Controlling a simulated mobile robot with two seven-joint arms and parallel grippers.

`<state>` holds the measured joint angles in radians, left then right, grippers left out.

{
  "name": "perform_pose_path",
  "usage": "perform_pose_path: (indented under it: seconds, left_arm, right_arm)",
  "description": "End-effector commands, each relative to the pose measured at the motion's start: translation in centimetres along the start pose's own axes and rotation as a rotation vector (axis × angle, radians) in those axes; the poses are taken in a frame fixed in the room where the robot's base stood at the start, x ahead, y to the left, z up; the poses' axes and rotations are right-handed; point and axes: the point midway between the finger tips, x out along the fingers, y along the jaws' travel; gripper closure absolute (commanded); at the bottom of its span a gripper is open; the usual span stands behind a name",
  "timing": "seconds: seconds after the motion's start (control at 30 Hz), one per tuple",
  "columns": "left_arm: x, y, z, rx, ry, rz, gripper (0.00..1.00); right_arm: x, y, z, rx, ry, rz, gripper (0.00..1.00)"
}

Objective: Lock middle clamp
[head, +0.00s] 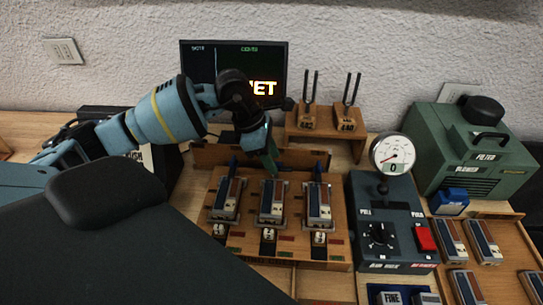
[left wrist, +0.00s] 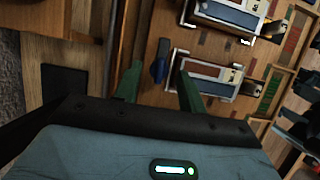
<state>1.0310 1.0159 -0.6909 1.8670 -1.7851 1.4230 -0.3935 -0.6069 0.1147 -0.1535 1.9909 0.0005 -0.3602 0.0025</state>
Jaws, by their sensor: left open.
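A wooden board (head: 230,247) holds three reed modules in a row. The middle module (head: 270,203) has wood, red and blue-grey strips; it also shows in the left wrist view (left wrist: 212,77). My left gripper (head: 271,168) is over the back end of the middle module, pointing down. In the left wrist view its green fingers (left wrist: 157,88) are apart, with the blue clamp lever (left wrist: 160,62) between them; I cannot tell whether they touch it. In the head view the gripper hides this lever. The left clamp's lever (head: 233,167) and the right one's (head: 318,171) stand upright.
A control box with a gauge (head: 393,152) and red button (head: 425,239) stands to the right. Tuning forks on wooden blocks (head: 348,120) and a monitor (head: 235,70) are behind. A green blower box (head: 470,150) and spare modules (head: 482,240) are at the right.

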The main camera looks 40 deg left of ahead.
Motion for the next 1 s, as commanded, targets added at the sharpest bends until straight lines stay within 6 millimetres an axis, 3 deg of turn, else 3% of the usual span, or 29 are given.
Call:
perform_pose_path:
  seconds: [0.33,0.63,1.0]
  left_arm:
    - [0.39,0.00,0.00,0.000,0.000,0.000,0.61]
    - [0.36,-0.01,0.01,0.000,0.000,0.000,1.00]
    - [0.47,0.09,-0.02,0.054,0.000,-0.024,1.00]
  right_arm:
    - [0.00,0.06,-0.03,-0.002,0.001,0.000,0.30]
    - [0.04,0.06,0.14,-0.002,-0.003,0.000,0.30]
    - [0.24,-0.10,0.94,0.005,-0.016,-0.001,0.30]
